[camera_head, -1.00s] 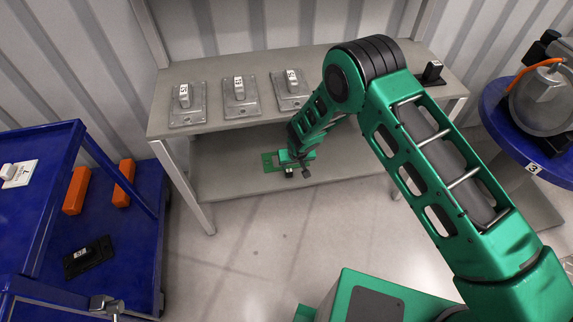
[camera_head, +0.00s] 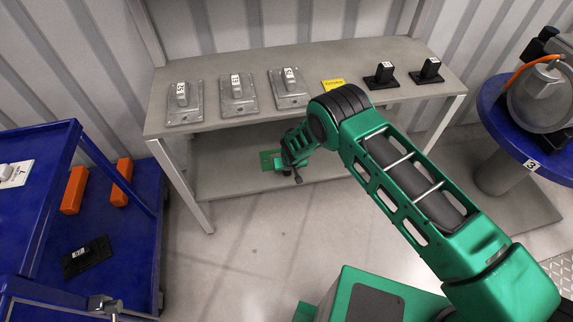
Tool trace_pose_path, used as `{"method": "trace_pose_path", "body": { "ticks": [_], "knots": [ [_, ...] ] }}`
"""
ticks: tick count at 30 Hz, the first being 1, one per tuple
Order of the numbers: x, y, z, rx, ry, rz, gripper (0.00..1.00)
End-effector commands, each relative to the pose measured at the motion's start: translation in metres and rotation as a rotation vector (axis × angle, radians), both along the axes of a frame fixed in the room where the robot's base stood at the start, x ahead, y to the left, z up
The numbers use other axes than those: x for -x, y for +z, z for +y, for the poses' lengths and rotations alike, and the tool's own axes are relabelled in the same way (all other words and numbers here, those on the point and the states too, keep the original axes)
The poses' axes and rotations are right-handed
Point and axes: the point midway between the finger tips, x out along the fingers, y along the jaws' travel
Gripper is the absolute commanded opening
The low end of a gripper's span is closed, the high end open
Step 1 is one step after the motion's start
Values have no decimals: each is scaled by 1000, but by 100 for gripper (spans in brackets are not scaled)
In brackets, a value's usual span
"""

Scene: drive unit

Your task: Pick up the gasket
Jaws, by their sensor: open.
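I cannot tell whether the fingers touch the green piece.
The grey bench top (camera_head: 330,60) overhangs the lower shelf. On it stand three metal plates with tagged handles (camera_head: 237,93), a yellow label (camera_head: 333,86) and two black tagged blocks (camera_head: 382,76). A blue cart (camera_head: 40,150) is left, a round blue table (camera_head: 505,125) right.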

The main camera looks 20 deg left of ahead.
Motion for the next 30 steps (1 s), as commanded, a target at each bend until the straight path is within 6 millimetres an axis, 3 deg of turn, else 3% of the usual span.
{"method": "trace_pose_path", "body": {
  "ticks": [9, 15, 30],
  "knots": [
    [-1, -4, 1, 0, 0, 0, 47],
    [-1, -4, 1, 0, 0, 0, 0],
    [-3, 8, 1, -1, -1, -2, 0]
  ]
}}
